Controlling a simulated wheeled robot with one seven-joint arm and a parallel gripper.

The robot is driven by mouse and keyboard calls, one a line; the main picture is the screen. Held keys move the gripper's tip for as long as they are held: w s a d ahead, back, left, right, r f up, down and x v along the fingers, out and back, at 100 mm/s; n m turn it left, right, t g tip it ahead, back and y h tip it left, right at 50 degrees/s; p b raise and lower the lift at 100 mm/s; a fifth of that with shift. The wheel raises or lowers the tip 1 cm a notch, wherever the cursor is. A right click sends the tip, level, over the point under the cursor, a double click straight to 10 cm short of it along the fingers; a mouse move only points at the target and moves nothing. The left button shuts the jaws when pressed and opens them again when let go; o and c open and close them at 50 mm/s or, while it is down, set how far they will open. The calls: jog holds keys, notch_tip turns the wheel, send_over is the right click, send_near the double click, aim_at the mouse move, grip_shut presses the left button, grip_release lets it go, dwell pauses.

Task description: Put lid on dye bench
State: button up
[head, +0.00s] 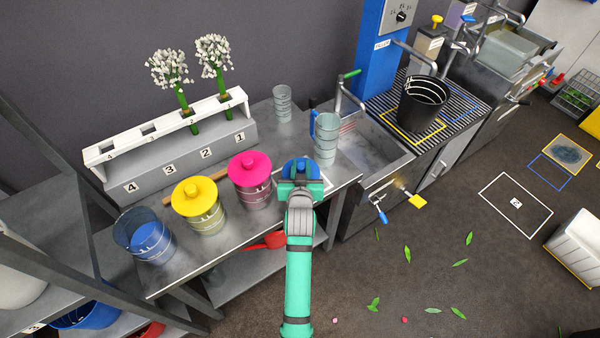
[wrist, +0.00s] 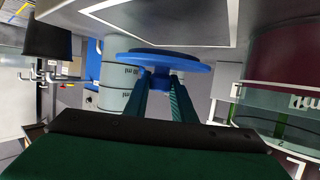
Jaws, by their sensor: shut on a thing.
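My gripper (head: 300,184) is over the right part of the metal dye bench (head: 262,222). Its two fingers, also in the wrist view (wrist: 161,82), are shut on the knob of a blue lid (wrist: 172,59). In the head view the lid (head: 301,164) is mostly hidden behind my gripper. The lid is close to the bench top beside a white-outlined square; I cannot tell whether it touches. An open clear bucket with blue dye (head: 150,240) stands at the bench's left end. Buckets with a yellow lid (head: 194,197) and a pink lid (head: 250,169) stand between.
Clear measuring cups (head: 325,145) stand behind my gripper. A white numbered rack (head: 165,135) with two white flower bunches lines the back. A sink (head: 370,150) and a black bucket (head: 422,103) are to the right. A dark shelf frame (head: 75,235) rises at left.

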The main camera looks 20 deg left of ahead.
jog(key=shift+w+a+f, duration=0.1)
jog(key=shift+a+f, duration=0.15)
jog(key=shift+f, duration=1.5)
jog(key=shift+f, duration=0.15)
jog(key=o, duration=1.1)
jog(key=shift+c, duration=0.2)
